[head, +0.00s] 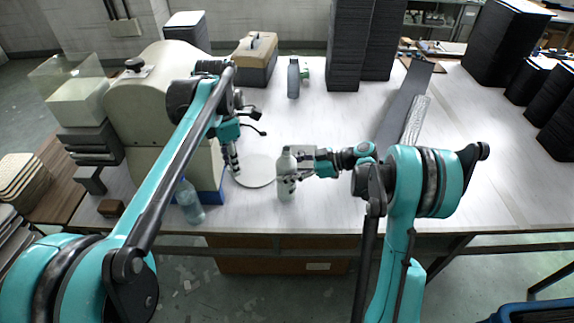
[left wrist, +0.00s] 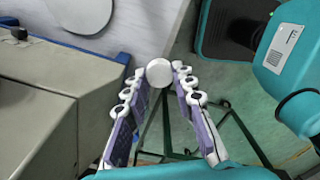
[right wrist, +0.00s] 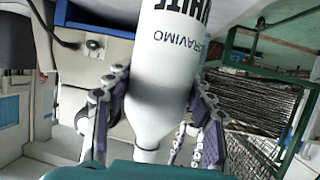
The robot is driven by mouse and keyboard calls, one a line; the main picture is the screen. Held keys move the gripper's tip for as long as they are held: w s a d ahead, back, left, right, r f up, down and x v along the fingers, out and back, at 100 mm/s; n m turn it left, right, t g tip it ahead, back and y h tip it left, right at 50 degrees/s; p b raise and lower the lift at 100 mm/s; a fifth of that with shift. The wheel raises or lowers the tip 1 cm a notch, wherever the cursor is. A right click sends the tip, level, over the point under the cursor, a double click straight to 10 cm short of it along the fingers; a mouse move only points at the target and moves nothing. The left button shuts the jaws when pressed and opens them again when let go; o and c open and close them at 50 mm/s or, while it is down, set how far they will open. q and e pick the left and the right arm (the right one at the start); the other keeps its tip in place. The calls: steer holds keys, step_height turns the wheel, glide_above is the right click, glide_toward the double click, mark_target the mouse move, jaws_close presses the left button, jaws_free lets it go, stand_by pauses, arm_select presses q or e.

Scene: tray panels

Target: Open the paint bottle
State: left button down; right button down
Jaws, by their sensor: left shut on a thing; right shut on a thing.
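The white paint bottle (head: 286,162) stands upright near the table's front edge. My right gripper (head: 290,178) is shut around its body from the right. In the right wrist view the bottle (right wrist: 165,85) shows dark lettering and narrows to a neck between the fingers. My left gripper (head: 234,170) points down to the left of the bottle, apart from it. In the left wrist view a small round white piece, which looks like the cap (left wrist: 159,72), sits between its fingertips. The cap is too small to make out in the head view.
A flat round white disc (head: 258,172) lies on the table (head: 330,205) between the grippers. A cream machine (head: 150,105) and a clear bluish bottle (head: 189,203) are at the left. Another bottle (head: 293,78) stands further back. Tall dark tray stacks (head: 350,45) stand behind.

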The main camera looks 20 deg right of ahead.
steer(key=shift+f, duration=0.85)
steer(key=shift+r, duration=0.1)
steer(key=c, duration=1)
jaws_free()
steer(key=shift+f, duration=0.2)
steer(key=o, duration=0.4)
steer(key=shift+r, duration=0.15)
